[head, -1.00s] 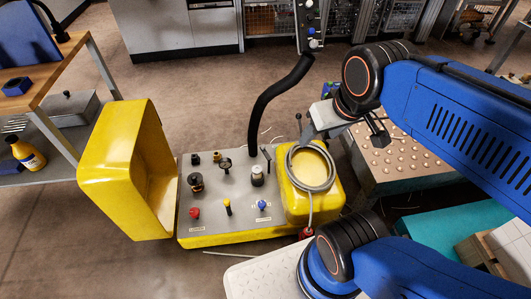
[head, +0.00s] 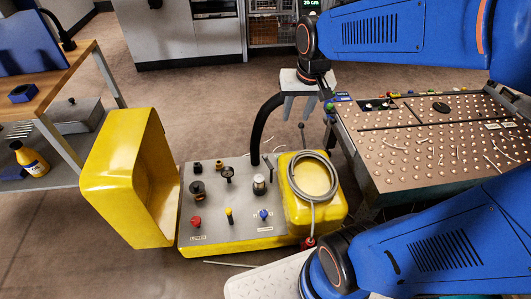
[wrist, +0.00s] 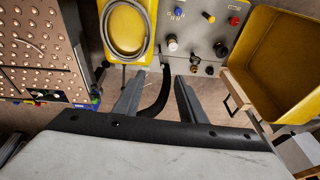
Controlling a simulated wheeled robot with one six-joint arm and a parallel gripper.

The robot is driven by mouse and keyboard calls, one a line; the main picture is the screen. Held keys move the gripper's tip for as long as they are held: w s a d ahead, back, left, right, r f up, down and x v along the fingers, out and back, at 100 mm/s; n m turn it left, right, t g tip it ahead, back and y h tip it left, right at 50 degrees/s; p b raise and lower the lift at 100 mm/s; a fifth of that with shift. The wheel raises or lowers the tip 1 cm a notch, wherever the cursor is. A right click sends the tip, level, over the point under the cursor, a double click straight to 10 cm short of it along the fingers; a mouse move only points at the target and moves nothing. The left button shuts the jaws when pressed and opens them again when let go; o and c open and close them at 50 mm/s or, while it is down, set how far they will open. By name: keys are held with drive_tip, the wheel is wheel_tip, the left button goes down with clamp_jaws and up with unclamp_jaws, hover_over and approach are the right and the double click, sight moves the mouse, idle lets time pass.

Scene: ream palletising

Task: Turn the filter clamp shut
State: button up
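The yellow machine has a grey control panel (head: 215,215) with several knobs and fittings. No part is labelled legibly as the filter clamp; a small dark lever (head: 268,170) at the panel's back right, by the black hose (head: 262,125), may be it, but I cannot tell its position. My gripper (head: 298,114) points down, high beyond the panel's back edge, beside the hose. In the wrist view my gripper (wrist: 159,76) has its two fingers apart with nothing clamped between them; the hose (wrist: 156,98) shows beyond the gap and the panel (wrist: 200,38) lies ahead.
A yellow tank (head: 318,212) with a coiled grey hose (head: 327,163) stands right of the panel. An open yellow cover (head: 125,170) stands at left. A studded table (head: 430,150) is at right, and a wooden bench (head: 60,72) at far left. Floor behind the machine is clear.

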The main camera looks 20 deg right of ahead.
drive_tip(key=w+f+m+g, duration=0.1)
drive_tip(key=w+f, duration=0.3)
drive_tip(key=w, duration=0.5)
drive_tip(key=m+g, duration=0.2)
drive_tip(key=m, duration=0.2)
hover_over(266, 155)
wheel_tip(266, 155, down, 23)
wheel_tip(266, 155, down, 17)
drive_tip(key=shift+w+f, duration=0.1)
drive_tip(key=shift+w, duration=0.05)
clamp_jaws()
